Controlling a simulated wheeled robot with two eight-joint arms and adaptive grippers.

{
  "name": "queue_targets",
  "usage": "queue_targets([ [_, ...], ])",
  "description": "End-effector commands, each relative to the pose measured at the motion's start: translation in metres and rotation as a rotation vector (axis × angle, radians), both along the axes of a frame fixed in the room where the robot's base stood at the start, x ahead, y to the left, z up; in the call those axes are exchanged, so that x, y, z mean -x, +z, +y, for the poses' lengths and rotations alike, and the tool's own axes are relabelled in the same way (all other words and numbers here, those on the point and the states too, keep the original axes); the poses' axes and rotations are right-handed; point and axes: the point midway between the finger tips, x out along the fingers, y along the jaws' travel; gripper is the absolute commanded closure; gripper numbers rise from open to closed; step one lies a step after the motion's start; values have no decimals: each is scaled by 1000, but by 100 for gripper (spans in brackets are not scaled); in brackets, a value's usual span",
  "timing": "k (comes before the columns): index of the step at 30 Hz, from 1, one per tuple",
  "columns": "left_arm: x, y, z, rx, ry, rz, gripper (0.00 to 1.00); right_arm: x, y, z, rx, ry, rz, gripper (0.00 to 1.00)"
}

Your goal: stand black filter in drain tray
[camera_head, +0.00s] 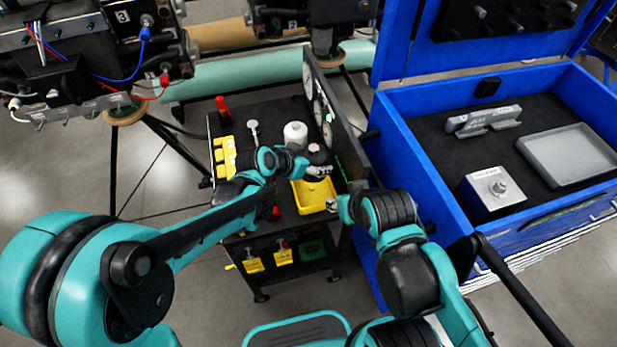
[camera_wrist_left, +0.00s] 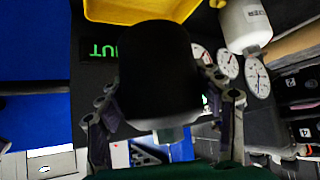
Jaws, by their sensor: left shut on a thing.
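The black filter (camera_wrist_left: 158,65) is a dark cylinder between the fingers of my left gripper (camera_wrist_left: 165,108), which is shut on it. In the head view the black filter (camera_head: 319,156) shows at the end of my left arm, by the far end of the yellow drain tray (camera_head: 315,197). The drain tray also shows at the top of the left wrist view (camera_wrist_left: 130,10), beyond the filter. The tray looks empty where I see it. I cannot tell the gap between filter and tray. My right gripper (camera_head: 338,205) is beside the tray's right side, small and partly hidden by its wrist.
A white filter (camera_head: 295,133) stands on the black cart behind the tray. A gauge panel (camera_head: 322,110) rises along the cart's right edge. Yellow blocks (camera_head: 224,155) sit on the left. A blue tool chest (camera_head: 425,165) stands close on the right.

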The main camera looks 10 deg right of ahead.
Motion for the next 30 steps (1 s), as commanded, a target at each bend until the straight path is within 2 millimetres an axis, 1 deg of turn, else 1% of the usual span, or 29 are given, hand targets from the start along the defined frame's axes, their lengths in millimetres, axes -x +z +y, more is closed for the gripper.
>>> queue_targets([
  [2, 0, -9, 0, 4, 0, -5, 82, 0, -5, 0, 0, 0, 0, 60],
  [6, 0, -38, 0, 4, 0, -6, 82, 0, -19, 0, 0, 0, 0, 60],
  [9, 0, -55, 0, 5, 1, -6, 82, 0, -26, 0, 0, 0, 0, 60],
  [16, 0, -73, 0, 5, 1, -6, 82, 0, -32, 0, 0, 0, 0, 60],
  [21, 0, -98, 0, 5, 1, -6, 82, 0, -44, 0, 0, 0, 0, 60],
  [23, 0, -101, 0, 5, 1, -6, 82, 0, -45, 0, 0, 0, 0, 60],
  [30, 1, -100, 0, 4, 1, -5, 82, 0, -44, 0, 0, 0, 0, 60],
])
